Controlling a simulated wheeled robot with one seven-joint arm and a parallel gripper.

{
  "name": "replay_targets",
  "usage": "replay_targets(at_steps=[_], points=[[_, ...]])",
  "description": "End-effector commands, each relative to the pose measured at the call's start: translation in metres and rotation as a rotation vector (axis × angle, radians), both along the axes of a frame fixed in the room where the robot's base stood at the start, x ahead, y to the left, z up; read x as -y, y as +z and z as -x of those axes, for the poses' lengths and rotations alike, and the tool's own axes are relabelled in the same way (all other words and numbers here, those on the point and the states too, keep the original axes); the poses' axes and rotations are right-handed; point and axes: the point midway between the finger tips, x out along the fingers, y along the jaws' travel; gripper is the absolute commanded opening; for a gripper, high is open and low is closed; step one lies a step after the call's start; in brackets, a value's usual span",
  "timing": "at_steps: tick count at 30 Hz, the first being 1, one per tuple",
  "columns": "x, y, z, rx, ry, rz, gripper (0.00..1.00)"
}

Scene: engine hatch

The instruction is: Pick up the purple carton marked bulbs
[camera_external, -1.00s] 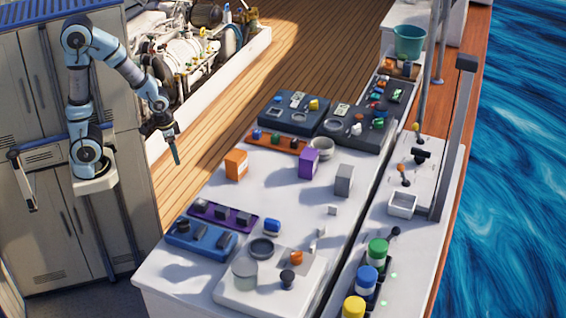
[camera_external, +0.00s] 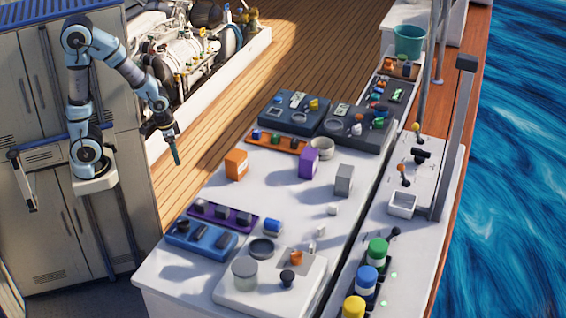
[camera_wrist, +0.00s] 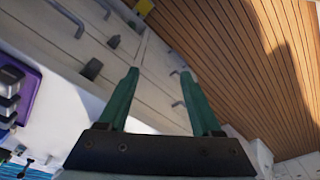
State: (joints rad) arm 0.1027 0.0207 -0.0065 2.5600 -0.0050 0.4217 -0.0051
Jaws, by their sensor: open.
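The purple carton (camera_external: 309,163) stands upright on the white bench, right of the orange carton and left of the grey one. Its marking is too small to read. My gripper (camera_external: 176,157) is left of the bench, over the wooden deck and well apart from the carton. In the wrist view, my gripper (camera_wrist: 161,76) shows two green fingers spread apart with nothing between them. The purple carton does not show in the wrist view.
An orange carton (camera_external: 236,165) and a grey carton (camera_external: 344,180) flank the purple one. An orange tray (camera_external: 277,142) and dark trays (camera_external: 293,117) lie behind. A purple tray (camera_external: 223,216) and a blue tray (camera_external: 201,239) lie in front. The bench's middle is mostly clear.

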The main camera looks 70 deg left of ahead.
Motion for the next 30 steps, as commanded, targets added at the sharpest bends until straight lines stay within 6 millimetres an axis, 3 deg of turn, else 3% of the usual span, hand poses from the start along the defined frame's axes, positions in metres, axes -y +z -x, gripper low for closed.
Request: replay_targets(at_steps=[12, 21, 30], points=[[0.0, 0.0, 0.0, 0.0, 0.0, 0.0, 0.66], [0.0, 0.0, 0.0, 0.0, 0.0, 0.0, 0.97], [0.0002, 0.0037, -0.0008, 0.003, 0.0, 0.0, 0.97]])
